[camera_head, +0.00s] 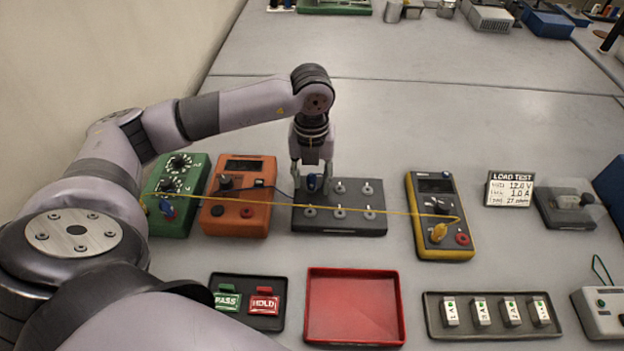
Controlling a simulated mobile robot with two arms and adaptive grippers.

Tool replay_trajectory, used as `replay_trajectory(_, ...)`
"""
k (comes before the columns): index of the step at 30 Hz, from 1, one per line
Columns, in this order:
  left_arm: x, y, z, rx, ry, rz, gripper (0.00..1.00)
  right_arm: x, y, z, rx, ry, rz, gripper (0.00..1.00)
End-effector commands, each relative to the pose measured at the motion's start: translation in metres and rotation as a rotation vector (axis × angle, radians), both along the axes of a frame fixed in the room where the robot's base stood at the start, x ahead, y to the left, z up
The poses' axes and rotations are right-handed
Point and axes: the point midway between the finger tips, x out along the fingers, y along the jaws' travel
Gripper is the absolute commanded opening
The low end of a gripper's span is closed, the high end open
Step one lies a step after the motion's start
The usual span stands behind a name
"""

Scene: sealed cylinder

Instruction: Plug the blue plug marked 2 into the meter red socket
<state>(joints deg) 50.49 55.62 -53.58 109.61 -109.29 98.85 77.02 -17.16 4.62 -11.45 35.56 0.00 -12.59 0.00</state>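A blue plug (312,182) stands at the back left of the dark socket board (340,226); I cannot read its mark. My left gripper (312,186) points down over it, with a finger on either side and gaps showing between fingers and plug; it looks open. Another blue plug (168,208) is at the front of the green box (190,222), its mark also unreadable. The yellow meter (427,212) is right of the board, with its red socket (462,239) uncovered at lower right. A yellow plug (439,232) sits beside that socket. My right gripper is not in view.
A yellow lead (380,212) runs across the board from the green box to the meter. An orange box (238,212) with a dark lead stands left of the board. In front are a red tray (312,340) and a dark tray of labelled pieces (435,328).

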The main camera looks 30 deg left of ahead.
Motion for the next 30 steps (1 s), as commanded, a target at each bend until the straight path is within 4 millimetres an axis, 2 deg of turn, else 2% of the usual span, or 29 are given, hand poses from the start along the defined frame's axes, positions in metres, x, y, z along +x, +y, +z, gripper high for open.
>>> replay_trajectory(30, 0.0000, 0.0000, 0.0002, 0.000, 0.000, 0.000, 0.40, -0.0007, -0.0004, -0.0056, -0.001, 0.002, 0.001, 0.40)
